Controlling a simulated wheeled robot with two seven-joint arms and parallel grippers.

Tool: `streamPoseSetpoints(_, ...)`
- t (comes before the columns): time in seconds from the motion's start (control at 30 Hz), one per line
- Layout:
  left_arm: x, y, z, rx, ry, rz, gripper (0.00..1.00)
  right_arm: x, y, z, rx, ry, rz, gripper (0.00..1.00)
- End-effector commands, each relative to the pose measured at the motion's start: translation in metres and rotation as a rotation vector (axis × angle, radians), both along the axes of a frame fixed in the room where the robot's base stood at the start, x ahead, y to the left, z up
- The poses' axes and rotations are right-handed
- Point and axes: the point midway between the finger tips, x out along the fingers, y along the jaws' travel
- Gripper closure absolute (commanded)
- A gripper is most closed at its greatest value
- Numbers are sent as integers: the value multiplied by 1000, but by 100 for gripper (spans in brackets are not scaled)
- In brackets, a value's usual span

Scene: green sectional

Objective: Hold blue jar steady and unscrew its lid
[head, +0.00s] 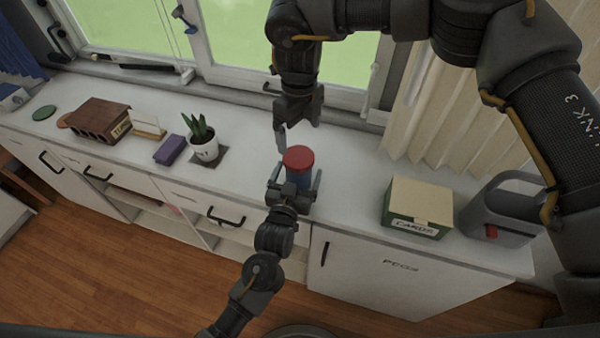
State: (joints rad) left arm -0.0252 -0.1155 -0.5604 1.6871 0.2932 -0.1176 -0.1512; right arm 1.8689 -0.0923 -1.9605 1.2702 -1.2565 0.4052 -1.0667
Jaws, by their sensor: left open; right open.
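The blue jar (299,176) stands upright on the white counter with its red lid (298,156) on top. My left gripper (295,178) is open, with one finger on each side of the jar's body. I cannot tell whether the fingers touch it. The gripper hides the lower front of the jar. My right gripper (298,136) is open and empty, pointing down above and behind the lid. It appears apart from the lid.
On the counter (345,215), a cards box (418,207) and a grey watering can or jug (500,208) stand to the right. A potted plant (204,148), purple block (170,149) and brown box (98,118) stand to the left. A window and curtain lie behind.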

Motion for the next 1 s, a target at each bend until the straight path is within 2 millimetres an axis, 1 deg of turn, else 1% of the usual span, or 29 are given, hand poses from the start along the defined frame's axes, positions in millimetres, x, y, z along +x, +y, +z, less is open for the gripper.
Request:
streamPoseSetpoints(0.03,6,-1,0,1,-1,0,12,0,0,0,0,0,1,5)
streamPoseSetpoints(0.1,11,-3,0,1,-1,0,12,0,0,0,0,0,1,5)
streamPoseSetpoints(0.2,16,-4,0,1,0,0,12,0,0,0,0,0,1,5)
streamPoseSetpoints(0.5,18,-5,0,0,0,-1,12,0,0,0,0,0,-1,5)
streamPoseSetpoints(0.57,18,-5,0,0,0,-1,18,0,0,0,0,0,-1,5)
streamPoseSetpoints(1.0,18,-5,0,1,1,0,76,0,0,0,0,0,0,5)
